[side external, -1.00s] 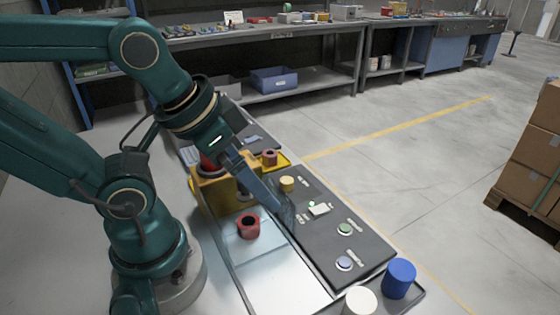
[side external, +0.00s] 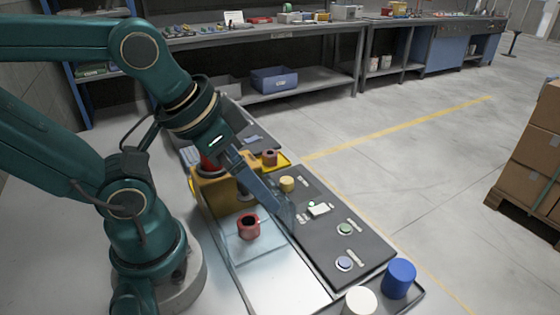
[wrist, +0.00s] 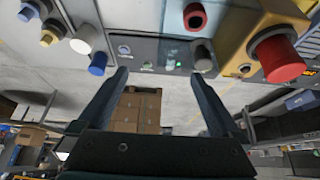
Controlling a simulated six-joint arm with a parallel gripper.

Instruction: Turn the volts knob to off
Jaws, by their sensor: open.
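A red hollow knob (side external: 248,227) sits behind a clear hood (side external: 243,252) beside the panel. My gripper (side external: 284,213) is open, low at the panel's near edge, its tips blurred by clear material. In the wrist view the fingers (wrist: 160,72) are wide apart with nothing held; a grey knob (wrist: 203,58) shows by the right fingertip.
A yellow box (side external: 222,197) with a red button (wrist: 278,58) stands close to my gripper. A blue cylinder (side external: 399,279) and a white cylinder (side external: 360,301) stand at the front tray. A workbench (side external: 270,35) is behind; cartons (side external: 535,150) are at right.

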